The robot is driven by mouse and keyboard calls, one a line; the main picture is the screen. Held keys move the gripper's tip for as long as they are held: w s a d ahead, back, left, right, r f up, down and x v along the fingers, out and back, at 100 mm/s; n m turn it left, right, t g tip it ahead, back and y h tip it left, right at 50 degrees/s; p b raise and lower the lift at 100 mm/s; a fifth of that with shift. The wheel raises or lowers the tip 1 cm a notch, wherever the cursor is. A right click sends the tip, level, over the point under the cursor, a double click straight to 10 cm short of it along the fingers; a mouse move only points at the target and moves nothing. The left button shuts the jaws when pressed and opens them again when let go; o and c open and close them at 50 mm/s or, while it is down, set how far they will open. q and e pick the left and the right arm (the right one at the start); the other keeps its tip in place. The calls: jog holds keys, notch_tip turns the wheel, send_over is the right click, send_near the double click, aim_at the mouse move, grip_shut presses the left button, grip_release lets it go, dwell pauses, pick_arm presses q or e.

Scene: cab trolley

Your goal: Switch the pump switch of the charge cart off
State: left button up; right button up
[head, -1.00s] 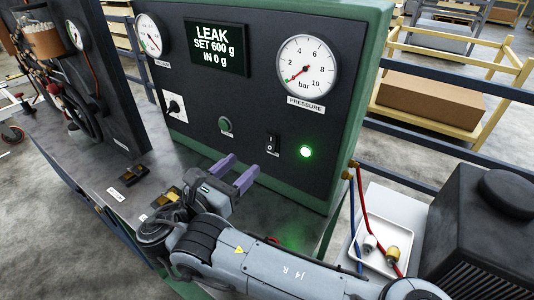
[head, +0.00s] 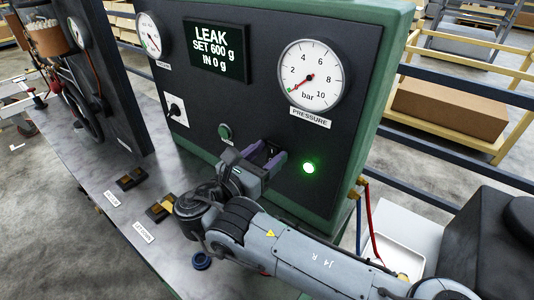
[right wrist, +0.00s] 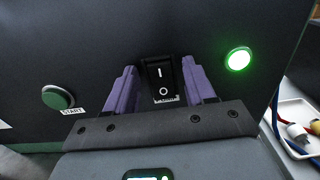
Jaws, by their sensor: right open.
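The charge cart's dark panel (head: 210,110) has a green frame. The black pump switch (right wrist: 161,75) is a rocker marked I at the top and O at the bottom, and it shows between my right gripper's fingers in the right wrist view. In the head view the switch is mostly hidden by the gripper. My right gripper (head: 264,152) is open, its purple fingers on either side of the switch and close to the panel. I cannot tell whether they touch it. A green lamp (head: 308,168) right of the switch is lit. My left gripper is not in view.
A green START button (right wrist: 58,97) is left of the switch. The display (head: 217,50) reads LEAK, SET 600 g, IN 0 g. The pressure gauge (head: 311,75) is above. A white tray (head: 392,240) stands right of the cart.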

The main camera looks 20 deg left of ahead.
grip_shut()
jog(key=f+t+b, duration=0.1)
jog(key=t+b, duration=0.1)
jog(key=b, duration=0.2)
jog(key=t+h+b, duration=0.1)
jog(key=t+b, duration=0.1)
jog(key=b, duration=0.2)
jog(key=shift+s+a+f, duration=0.1)
jog(key=shift+s+f, duration=0.1)
jog(key=shift+f, duration=0.15)
jog(key=shift+r+t+b, duration=0.2)
jog(key=shift+t+b, duration=0.2)
jog(key=shift+b, duration=0.25)
grip_release()
